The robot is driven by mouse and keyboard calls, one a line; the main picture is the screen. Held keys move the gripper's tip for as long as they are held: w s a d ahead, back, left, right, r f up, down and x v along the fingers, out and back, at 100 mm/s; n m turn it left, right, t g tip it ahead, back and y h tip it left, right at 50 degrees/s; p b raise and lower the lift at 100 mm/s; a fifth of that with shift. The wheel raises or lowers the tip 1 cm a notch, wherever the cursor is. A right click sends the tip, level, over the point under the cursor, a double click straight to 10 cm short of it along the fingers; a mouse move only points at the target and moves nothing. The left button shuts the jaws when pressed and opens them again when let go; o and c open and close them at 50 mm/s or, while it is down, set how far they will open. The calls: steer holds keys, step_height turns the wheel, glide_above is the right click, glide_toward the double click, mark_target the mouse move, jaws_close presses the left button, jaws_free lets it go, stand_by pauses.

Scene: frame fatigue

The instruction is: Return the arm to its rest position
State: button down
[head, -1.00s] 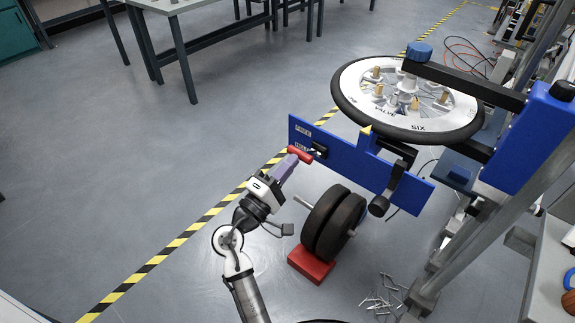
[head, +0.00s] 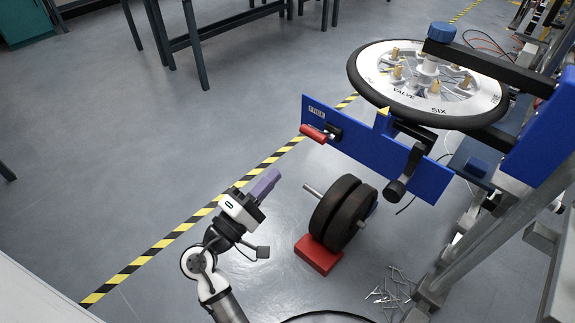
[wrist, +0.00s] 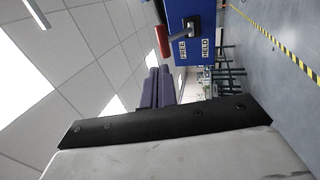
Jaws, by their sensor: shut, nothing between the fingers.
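My gripper (head: 266,184) has purple fingers and is at the end of my arm, left of and below the blue panel in the head view. Its fingers are together with nothing between them, and they also show in the wrist view (wrist: 157,88). The red-handled lever (head: 314,134) is on the left end of the blue panel (head: 375,157). My gripper is clear of that lever, with floor showing between them. In the wrist view the red handle (wrist: 162,40) and the labels FREE and HELD show beyond my fingers.
A spoked wheel (head: 424,84) lies flat on the stand above the blue panel. Black weight discs (head: 342,213) rest on a red block (head: 318,254) right of my gripper. Loose metal pieces (head: 392,287) lie on the floor. Open floor spreads to the left, crossed by striped tape (head: 170,240).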

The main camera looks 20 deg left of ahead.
steer(key=shift+v, duration=1.75)
steer(key=shift+r, duration=0.1)
